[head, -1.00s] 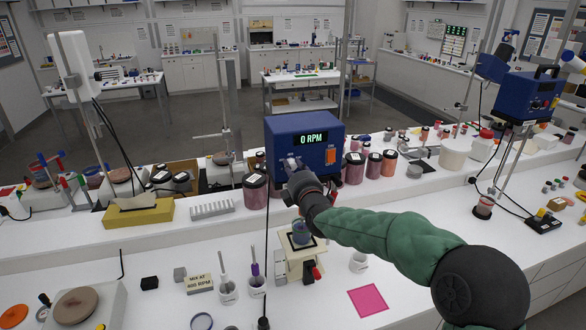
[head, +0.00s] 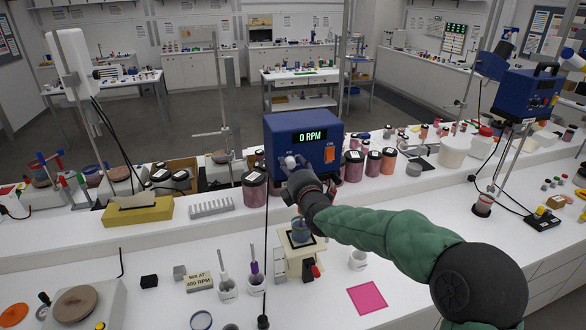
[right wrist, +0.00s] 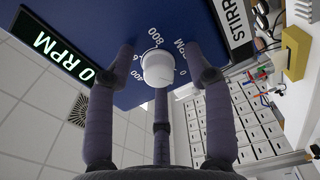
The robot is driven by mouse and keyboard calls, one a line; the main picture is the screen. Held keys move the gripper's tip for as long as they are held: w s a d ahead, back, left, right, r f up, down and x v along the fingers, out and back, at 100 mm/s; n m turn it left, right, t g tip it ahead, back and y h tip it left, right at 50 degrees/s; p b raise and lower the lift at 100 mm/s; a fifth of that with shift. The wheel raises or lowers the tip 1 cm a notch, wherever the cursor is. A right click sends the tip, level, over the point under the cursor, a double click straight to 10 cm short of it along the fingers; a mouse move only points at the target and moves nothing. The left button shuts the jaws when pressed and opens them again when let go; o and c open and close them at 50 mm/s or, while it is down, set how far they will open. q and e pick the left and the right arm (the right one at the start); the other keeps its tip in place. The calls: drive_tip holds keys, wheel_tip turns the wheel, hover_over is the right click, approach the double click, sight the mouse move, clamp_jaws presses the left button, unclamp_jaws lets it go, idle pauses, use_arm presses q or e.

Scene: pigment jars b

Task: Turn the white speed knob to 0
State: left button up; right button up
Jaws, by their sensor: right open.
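The white speed knob (right wrist: 158,67) is on the front of the blue stirrer (head: 297,142). In the head view the knob (head: 290,162) shows just above my right gripper (head: 296,175). The stirrer's display (head: 310,137) reads 0 RPM. In the right wrist view my right gripper (right wrist: 158,75) is open, its fingers spread around the knob with gaps on both sides. A third finger is below the knob and looks close to it; I cannot tell if it touches. The knob's pointer is hard to make out. My left gripper is not in view.
An orange switch (head: 329,154) is right of the knob. Pigment jars stand on both sides, such as one (head: 255,189) at left and one (head: 354,167) at right. A small stand with a beaker (head: 300,230) is below my right arm.

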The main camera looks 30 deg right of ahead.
drive_tip(key=shift+r, duration=0.1)
drive_tip(key=v, duration=1.2)
idle(0.4)
